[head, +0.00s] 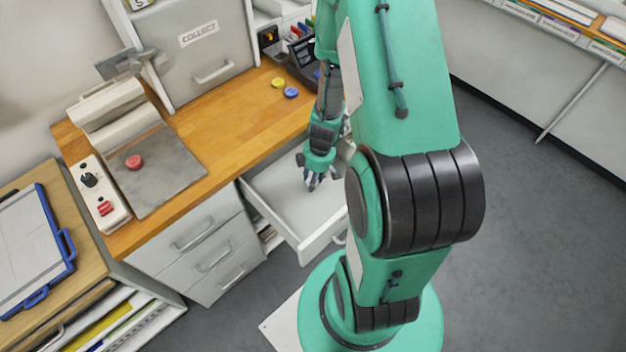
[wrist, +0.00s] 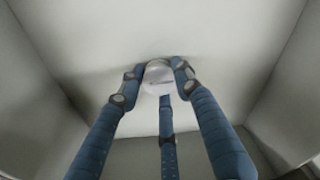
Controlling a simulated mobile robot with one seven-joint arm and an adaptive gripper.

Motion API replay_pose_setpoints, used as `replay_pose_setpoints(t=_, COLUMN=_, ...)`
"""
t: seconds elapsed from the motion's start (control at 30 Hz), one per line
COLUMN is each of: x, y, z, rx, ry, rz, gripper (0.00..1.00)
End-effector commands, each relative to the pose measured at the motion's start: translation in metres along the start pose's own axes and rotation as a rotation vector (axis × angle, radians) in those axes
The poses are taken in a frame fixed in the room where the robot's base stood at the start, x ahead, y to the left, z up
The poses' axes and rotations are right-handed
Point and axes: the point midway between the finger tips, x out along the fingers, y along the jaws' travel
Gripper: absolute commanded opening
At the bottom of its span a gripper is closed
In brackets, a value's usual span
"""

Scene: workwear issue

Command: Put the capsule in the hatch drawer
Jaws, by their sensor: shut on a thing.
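The open drawer (head: 290,205) is pulled out below the wooden counter in the head view. Its pale floor and walls (wrist: 60,45) fill the wrist view. My gripper (head: 313,183) points down inside the drawer space. In the wrist view, its blue fingers (wrist: 158,85) are closed around a whitish rounded capsule (wrist: 158,74) at their tips. The capsule is close to the drawer floor; I cannot tell whether it touches it. In the head view the capsule is hidden by my fingers.
A grey COLLECT hatch (head: 200,55) with a handle stands shut at the counter's back. Yellow (head: 278,82) and blue (head: 291,92) discs lie on the counter (head: 235,125). Closed drawers (head: 205,250) stand below.

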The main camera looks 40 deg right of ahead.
Motion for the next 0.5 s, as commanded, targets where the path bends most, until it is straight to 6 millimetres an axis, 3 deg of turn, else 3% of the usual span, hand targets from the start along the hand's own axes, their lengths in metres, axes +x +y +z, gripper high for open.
replay_pose_setpoints(t=0.17, x=0.0036, y=0.0001, z=0.0004, rx=0.000, ry=0.000, rz=0.000, gripper=0.11)
replay_pose_setpoints(t=0.2, x=0.0030, y=0.0000, z=0.0003, rx=0.000, ry=0.000, rz=0.000, gripper=0.39)
replay_pose_setpoints(t=0.27, x=0.0026, y=0.0000, z=0.0003, rx=0.000, ry=0.000, rz=0.000, gripper=0.51)
replay_pose_setpoints(t=0.5, x=0.0025, y=-0.0001, z=0.0003, rx=0.000, ry=0.000, rz=0.000, gripper=0.52)
